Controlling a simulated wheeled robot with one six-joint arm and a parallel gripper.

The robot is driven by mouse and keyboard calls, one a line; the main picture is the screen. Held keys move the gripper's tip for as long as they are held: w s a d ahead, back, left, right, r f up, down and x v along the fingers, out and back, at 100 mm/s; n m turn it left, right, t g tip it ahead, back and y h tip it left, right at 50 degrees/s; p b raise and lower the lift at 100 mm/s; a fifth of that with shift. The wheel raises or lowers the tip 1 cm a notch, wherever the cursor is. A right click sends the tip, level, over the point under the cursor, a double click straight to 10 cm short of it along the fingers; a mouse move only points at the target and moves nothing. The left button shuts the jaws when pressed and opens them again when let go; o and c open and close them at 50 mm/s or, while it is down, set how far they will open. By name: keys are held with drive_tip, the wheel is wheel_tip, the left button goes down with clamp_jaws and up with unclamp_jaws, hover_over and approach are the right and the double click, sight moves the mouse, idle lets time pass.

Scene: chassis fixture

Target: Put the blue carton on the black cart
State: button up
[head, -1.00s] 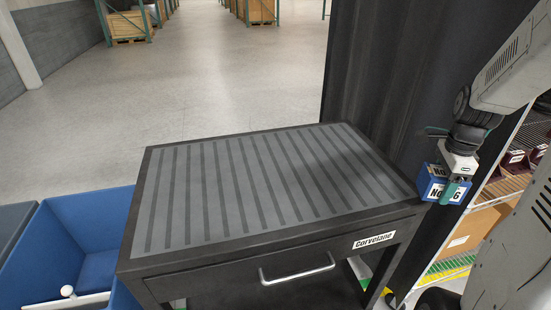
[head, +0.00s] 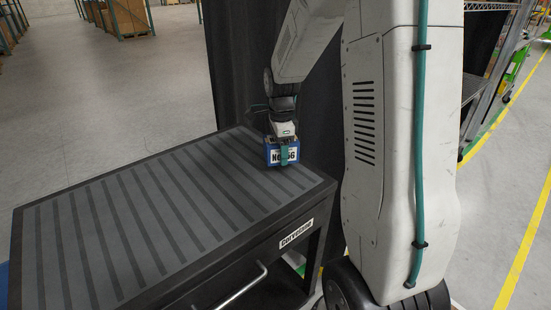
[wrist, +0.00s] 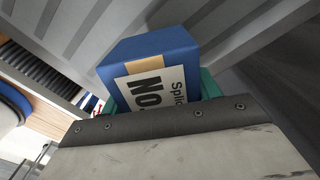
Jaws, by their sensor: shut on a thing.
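The blue carton (head: 271,155) has a white label with black print and is held in my gripper (head: 284,160). My gripper is shut on it, with a teal finger across the label side. In the head view the carton is over the far right part of the black cart's top (head: 190,222); I cannot tell whether it touches the surface. In the wrist view the carton (wrist: 150,47) sits between the teal fingers (wrist: 160,92), with the striped cart top (wrist: 60,22) behind it. The carton's underside is hidden.
The cart top is otherwise bare, grey with dark stripes. A drawer handle (head: 232,290) is on its front. A dark curtain-like panel (head: 235,60) stands behind the cart. Shelving (head: 490,70) is at the right. Open floor (head: 110,105) lies to the left.

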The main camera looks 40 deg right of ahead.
drive_tip(key=shift+w+a+f, duration=0.1)
drive_tip(key=shift+w+a, duration=0.25)
drive_tip(key=shift+w, duration=0.3)
drive_tip(key=shift+f, duration=1.7)
drive_tip(key=shift+f, duration=0.15)
drive_tip(key=o, duration=1.1)
